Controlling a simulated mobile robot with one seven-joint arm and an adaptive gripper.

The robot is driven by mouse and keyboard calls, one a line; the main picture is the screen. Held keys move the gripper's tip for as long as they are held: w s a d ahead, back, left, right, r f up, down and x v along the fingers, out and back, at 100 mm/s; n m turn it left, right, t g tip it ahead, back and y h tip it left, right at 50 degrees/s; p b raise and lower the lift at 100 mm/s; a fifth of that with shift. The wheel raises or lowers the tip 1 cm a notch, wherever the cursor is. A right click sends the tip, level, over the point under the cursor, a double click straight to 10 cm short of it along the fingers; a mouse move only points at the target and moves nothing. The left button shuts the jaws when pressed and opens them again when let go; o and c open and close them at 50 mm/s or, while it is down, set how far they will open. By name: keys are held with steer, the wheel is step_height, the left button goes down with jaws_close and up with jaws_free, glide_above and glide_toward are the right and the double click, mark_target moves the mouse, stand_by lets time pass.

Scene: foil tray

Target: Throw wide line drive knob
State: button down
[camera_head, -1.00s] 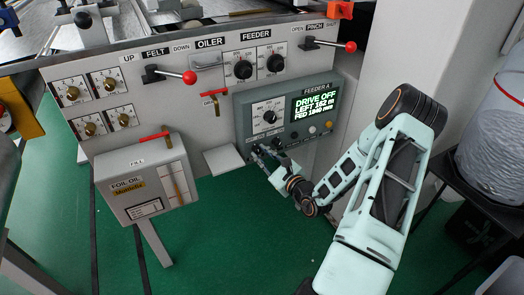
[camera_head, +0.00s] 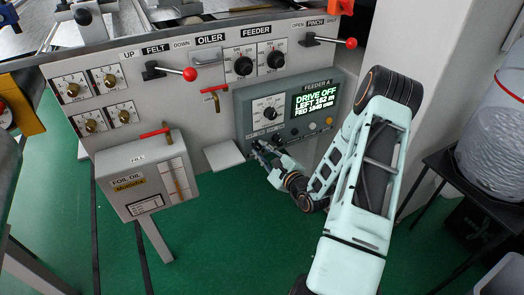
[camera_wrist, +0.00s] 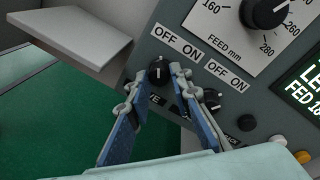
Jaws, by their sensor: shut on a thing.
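The black drive knob (camera_wrist: 157,72) with a white mark sits under the left OFF/ON label of the grey feeder panel (camera_head: 241,116). Letters ending in "VE" show partly below it. Its white mark stands nearly upright in the wrist view. My gripper (camera_wrist: 160,76) has one finger on each side of this knob and is shut on it. In the head view my gripper (camera_head: 259,149) is at the panel's lower left, and its fingers hide most of the knob. A second dark knob (camera_wrist: 212,97) is right of the right finger, under its own OFF/ON label.
The panel's screen (camera_head: 315,101) reads DRIVE OFF. A feed dial (camera_head: 270,113) is above the knobs, and small buttons (camera_head: 312,127) lie to the right. A grey shelf (camera_head: 223,156) juts out just left of my gripper. The foil oil box (camera_head: 150,180) stands further left.

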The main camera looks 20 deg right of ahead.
steer(key=c, duration=1.7)
jaws_free()
steer(key=s, duration=0.4)
steer(key=s+d+r, duration=0.1)
steer(key=s, duration=0.6)
steer(key=shift+s+d+r, duration=0.15)
steer(key=shift+s+r, duration=0.1)
steer(key=shift+s, duration=0.15)
